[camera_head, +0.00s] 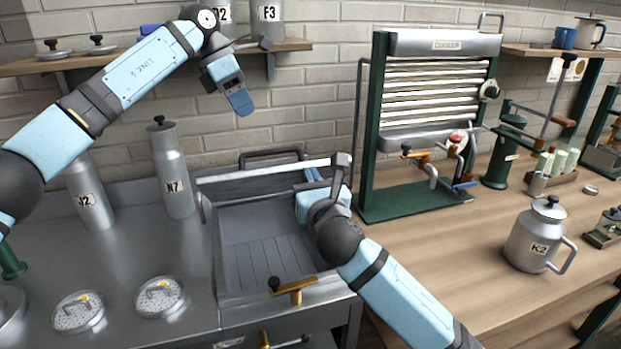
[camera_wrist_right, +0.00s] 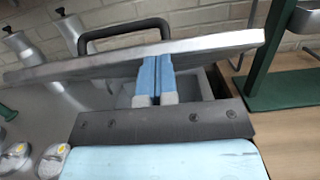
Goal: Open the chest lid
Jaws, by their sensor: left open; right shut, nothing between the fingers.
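The chest (camera_head: 265,240) is a grey metal box set in the counter, and its slatted inside shows. Its lid (camera_head: 262,174) is raised at the back, seen nearly edge-on as a bright strip, with a dark handle (camera_head: 272,156) beyond it. The lid (camera_wrist_right: 200,46) and its handle (camera_wrist_right: 122,33) also show in the right wrist view. My right gripper (camera_wrist_right: 155,78) is shut and empty, with its blue fingertips up against the lid's edge from below; contact is hard to tell. My left gripper (camera_head: 238,100) is open and empty, high above the counter near the brick wall.
Milk cans (camera_head: 172,175) and perforated discs (camera_head: 160,296) stand on the counter left of the chest. A green-framed cooler (camera_head: 430,100) stands right, with a kettle-like can (camera_head: 538,238) on the wooden bench. A shelf (camera_head: 290,46) runs above.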

